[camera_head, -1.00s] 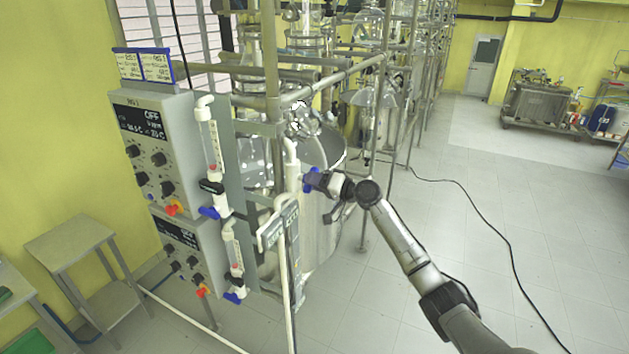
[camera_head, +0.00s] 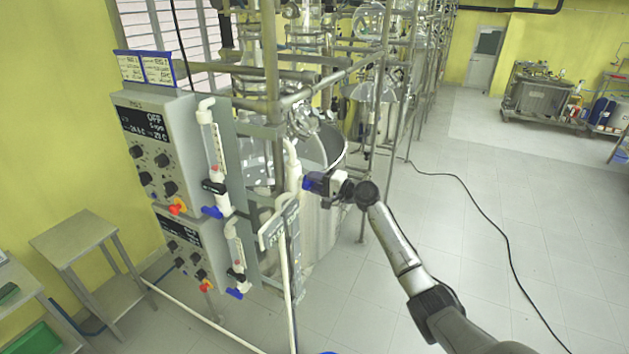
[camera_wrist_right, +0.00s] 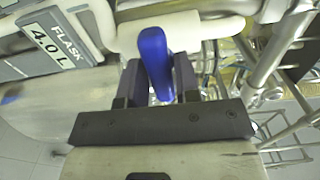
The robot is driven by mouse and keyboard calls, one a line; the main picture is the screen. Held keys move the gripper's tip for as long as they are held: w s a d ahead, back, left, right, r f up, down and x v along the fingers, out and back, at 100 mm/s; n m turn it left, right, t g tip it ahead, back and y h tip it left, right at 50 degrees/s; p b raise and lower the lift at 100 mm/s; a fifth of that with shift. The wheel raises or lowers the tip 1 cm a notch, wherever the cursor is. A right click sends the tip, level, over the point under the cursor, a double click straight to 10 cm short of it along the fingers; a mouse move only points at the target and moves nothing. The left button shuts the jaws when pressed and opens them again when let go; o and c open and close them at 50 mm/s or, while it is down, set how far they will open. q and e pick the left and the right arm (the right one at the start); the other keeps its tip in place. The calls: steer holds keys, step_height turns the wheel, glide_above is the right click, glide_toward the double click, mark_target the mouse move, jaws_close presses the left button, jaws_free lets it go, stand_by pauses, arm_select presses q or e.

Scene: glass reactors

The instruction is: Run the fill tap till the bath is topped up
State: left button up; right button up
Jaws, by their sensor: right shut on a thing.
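The fill tap's blue handle (camera_head: 307,183) is on the white pipe (camera_head: 292,165) in front of the bath. My right gripper (camera_head: 313,184) is at this handle in the head view. In the right wrist view the blue handle (camera_wrist_right: 155,58) stands between the two dark fingers of my right gripper (camera_wrist_right: 158,82), which is shut on it. A white pipe (camera_wrist_right: 185,32) runs across behind it. The bath is a large round metal vessel (camera_head: 322,235) with glassware in its top. I cannot tell its water level. My left gripper is not in view.
Control boxes (camera_head: 150,150) and flow meters with blue taps (camera_head: 213,211) stand left of the bath. A plate reading FLASK 4.0 L (camera_wrist_right: 48,42) is beside the pipe. Metal frame poles (camera_head: 372,150) rise behind my right gripper. A black cable (camera_head: 480,210) crosses the open floor.

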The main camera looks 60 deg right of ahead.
stand_by(0.5)
steer(key=o, duration=0.8)
steer(key=s+d+b, duration=0.1)
steer(key=s+b, duration=0.3)
steer(key=s, duration=0.9)
steer(key=shift+s, duration=0.4)
